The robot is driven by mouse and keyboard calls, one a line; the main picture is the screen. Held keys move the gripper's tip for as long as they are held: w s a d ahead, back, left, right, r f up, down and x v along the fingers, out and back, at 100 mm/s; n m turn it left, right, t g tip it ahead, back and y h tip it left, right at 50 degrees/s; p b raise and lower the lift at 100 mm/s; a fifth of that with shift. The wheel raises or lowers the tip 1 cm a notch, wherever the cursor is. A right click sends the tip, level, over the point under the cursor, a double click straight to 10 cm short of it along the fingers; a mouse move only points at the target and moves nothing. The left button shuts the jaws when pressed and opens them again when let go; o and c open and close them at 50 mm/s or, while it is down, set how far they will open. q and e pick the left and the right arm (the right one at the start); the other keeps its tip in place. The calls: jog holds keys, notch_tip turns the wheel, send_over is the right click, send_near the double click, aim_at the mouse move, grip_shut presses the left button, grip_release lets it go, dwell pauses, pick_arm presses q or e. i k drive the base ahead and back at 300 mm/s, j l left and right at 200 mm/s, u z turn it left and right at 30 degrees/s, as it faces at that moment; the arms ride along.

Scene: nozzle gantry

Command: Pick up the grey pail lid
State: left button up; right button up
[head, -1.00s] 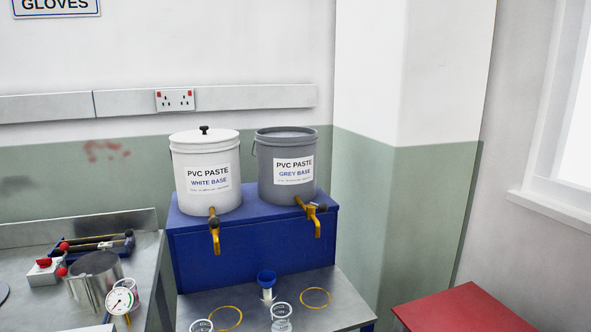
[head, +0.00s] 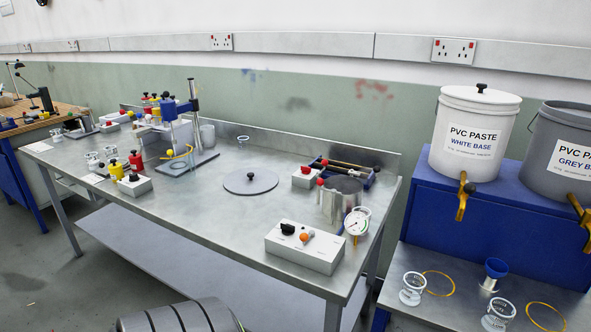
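A flat round grey lid (head: 250,181) with a small black knob lies on the steel workbench, right of the bench's middle. The grey pail (head: 558,152), labelled PVC PASTE GREY BASE, stands on a blue stand at the right edge, partly cut off by the frame. In the earlier view its top carries no knobbed lid. The white pail (head: 471,134) beside it has its white lid on, with a black knob. Neither of my grippers shows in the head view.
Near the lid on the steel workbench (head: 215,233) are a grey control box (head: 305,247), a metal pot (head: 341,201), a pressure gauge (head: 357,223) and a tool tray. A post-mounted device (head: 194,125) stands behind left. Bare bench surrounds the lid. Clear cups stand below the pails.

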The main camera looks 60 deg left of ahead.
aim_at(249, 181)
jog(key=u, duration=2.25)
jog(key=z, duration=1.8)
jog(key=j, duration=0.95)
jog(key=i+j+u, duration=0.1)
jog(key=j, duration=0.85)
